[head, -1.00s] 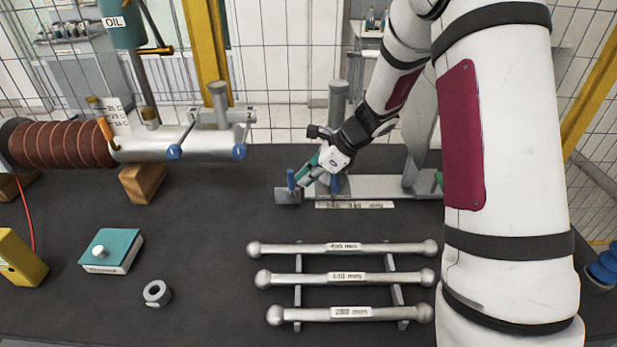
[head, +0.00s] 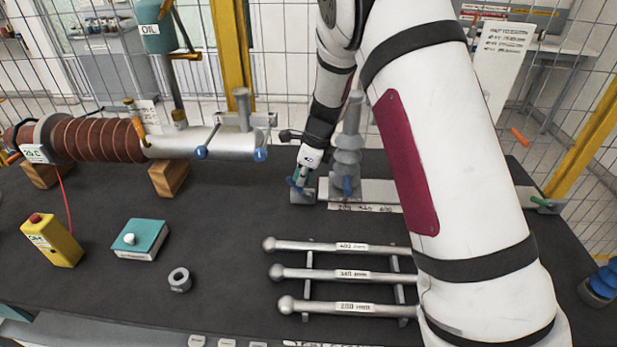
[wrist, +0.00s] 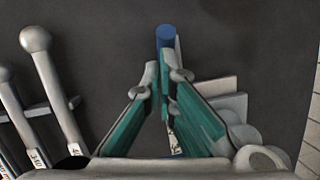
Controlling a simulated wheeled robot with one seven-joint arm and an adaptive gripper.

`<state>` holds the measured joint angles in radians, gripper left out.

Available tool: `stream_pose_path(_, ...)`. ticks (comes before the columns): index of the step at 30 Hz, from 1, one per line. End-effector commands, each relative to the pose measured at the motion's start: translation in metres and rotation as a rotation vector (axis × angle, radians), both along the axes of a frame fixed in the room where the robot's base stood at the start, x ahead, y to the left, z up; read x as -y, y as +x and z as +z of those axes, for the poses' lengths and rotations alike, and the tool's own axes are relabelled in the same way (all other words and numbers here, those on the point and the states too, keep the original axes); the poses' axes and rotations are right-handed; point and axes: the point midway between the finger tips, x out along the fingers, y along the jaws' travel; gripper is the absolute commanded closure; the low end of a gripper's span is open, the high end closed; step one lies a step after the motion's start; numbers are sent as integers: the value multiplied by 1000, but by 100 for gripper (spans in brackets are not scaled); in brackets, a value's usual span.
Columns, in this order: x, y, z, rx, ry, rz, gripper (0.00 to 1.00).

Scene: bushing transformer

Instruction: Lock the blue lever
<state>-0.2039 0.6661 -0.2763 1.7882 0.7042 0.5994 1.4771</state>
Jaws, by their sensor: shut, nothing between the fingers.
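The blue lever shows as a short blue cylinder (wrist: 166,36) just beyond my fingertips in the wrist view. In the head view its blue part (head: 292,183) stands at the grey block (head: 302,197) on the left end of a grey rail. My gripper (wrist: 166,70), with teal fingers, is shut and empty, its tips together. It also shows small in the head view (head: 299,181), pointing down beside the lever. The tips overlap the lever's lower part in the wrist view; I cannot tell whether they touch it.
A grey ribbed insulator (head: 347,150) stands right of my gripper. Labelled rods (head: 335,275) lie on a rack in front. A brown bushing (head: 95,140) with a metal end is at left. A teal box (head: 140,239), yellow button box (head: 52,241) and grey ring (head: 179,280) sit on the dark table.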

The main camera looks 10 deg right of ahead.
Motion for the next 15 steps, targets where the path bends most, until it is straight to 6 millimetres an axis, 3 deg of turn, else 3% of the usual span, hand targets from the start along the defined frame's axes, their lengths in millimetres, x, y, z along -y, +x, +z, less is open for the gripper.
stream_pose_path(15, -20, 7, -6, 0, 1, 0, 100)
